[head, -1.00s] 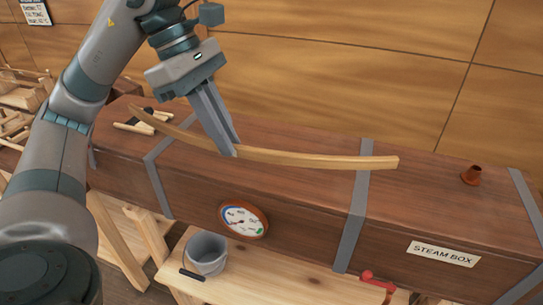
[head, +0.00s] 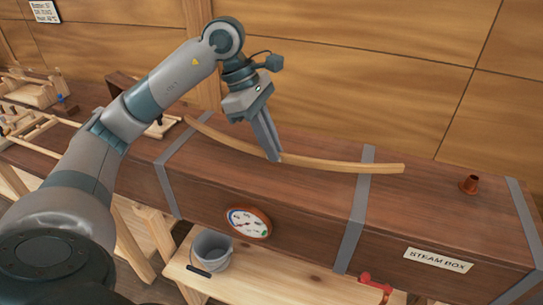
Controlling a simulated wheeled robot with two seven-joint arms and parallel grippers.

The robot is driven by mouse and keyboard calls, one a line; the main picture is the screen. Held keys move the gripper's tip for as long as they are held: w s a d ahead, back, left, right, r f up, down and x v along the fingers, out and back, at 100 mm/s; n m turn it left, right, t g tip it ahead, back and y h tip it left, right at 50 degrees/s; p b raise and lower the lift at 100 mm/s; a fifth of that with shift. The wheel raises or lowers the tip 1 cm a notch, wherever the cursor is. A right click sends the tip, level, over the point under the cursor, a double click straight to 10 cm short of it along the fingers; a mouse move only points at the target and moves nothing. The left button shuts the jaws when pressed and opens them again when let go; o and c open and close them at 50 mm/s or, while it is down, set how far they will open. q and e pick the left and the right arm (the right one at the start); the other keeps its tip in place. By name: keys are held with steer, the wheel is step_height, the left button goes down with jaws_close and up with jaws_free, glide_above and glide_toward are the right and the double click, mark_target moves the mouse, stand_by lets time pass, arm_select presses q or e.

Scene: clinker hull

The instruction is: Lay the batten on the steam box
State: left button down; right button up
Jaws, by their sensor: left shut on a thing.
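The batten (head: 345,165) is a long, thin, light-wood strip, bowed downward along its middle. It spans the top of the steam box (head: 430,200), a long dark-brown wooden box with grey straps, a round gauge and a "STEAM BOX" label. My left gripper (head: 274,157) points down from above and is shut on the batten near its middle. The fingers hide a small part of it. I cannot tell whether the batten touches the lid or hangs just above it. My right gripper is out of view.
A grey bucket (head: 212,251) and a red clamp-like part (head: 376,284) are on the light-wood bench in front. Wooden frames lie at far left. A panelled wall stands behind.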

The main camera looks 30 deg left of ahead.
arm_select(q)
steer(key=shift+f, duration=0.1)
step_height(320, 180, down, 2)
steer(key=shift+f+p, duration=0.1)
steer(key=shift+p, duration=0.7)
steer(key=shift+f, duration=0.75)
steer(key=shift+f, duration=0.2)
steer(key=c, duration=1.8)
jaws_free()
steer(key=shift+c, duration=0.2)
